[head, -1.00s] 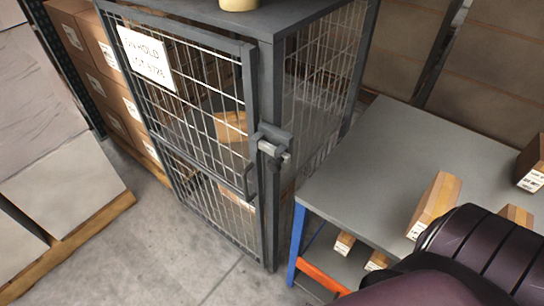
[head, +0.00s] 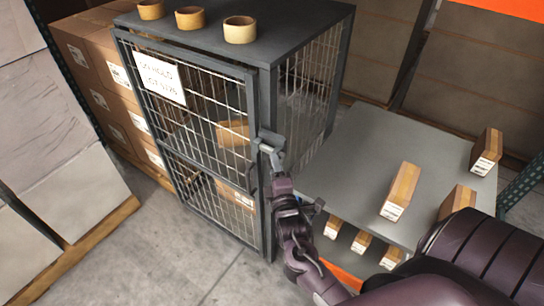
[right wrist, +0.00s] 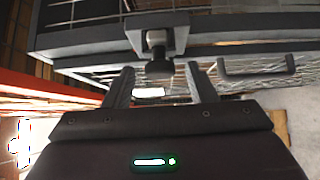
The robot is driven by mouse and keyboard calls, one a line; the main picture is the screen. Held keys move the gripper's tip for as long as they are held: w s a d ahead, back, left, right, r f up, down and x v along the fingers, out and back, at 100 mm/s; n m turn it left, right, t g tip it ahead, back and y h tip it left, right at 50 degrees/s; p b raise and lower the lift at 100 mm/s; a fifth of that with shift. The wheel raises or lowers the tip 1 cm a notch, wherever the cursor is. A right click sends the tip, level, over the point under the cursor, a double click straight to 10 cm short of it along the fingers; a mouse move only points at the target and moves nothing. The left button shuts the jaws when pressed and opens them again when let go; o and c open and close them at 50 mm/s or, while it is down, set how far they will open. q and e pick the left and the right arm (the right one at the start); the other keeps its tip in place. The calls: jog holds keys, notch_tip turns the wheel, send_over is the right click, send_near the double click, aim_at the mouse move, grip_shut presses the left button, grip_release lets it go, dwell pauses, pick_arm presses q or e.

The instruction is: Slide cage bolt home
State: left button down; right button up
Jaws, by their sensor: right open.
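The grey mesh cage (head: 262,45) stands with its door (head: 190,130) looking closed or nearly so. The bolt (head: 268,141) sits at the door's right edge by the corner post, about mid-height. In the right wrist view the bolt's dark knob (right wrist: 158,69) hangs below its bracket (right wrist: 157,34). My right gripper (head: 277,166) is just in front of the bolt. Its fingers also show in the wrist view (right wrist: 161,80), open, one on each side of the knob and apart from it. How far the bolt reaches is hidden. My left gripper is out of view.
A grey bench (head: 350,160) with several small cartons (head: 400,190) stands right of the cage. A door handle (right wrist: 256,67) lies beside the bolt. Tape rolls (head: 239,30) stand on the cage top. Stacked boxes (head: 95,75) are on the left; the floor (head: 160,255) in front is clear.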

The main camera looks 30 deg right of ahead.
jog(key=x, duration=0.4)
jog(key=shift+w+p, duration=0.3)
jog(key=shift+p, duration=0.1)
jog(key=shift+c, duration=0.2)
grip_shut()
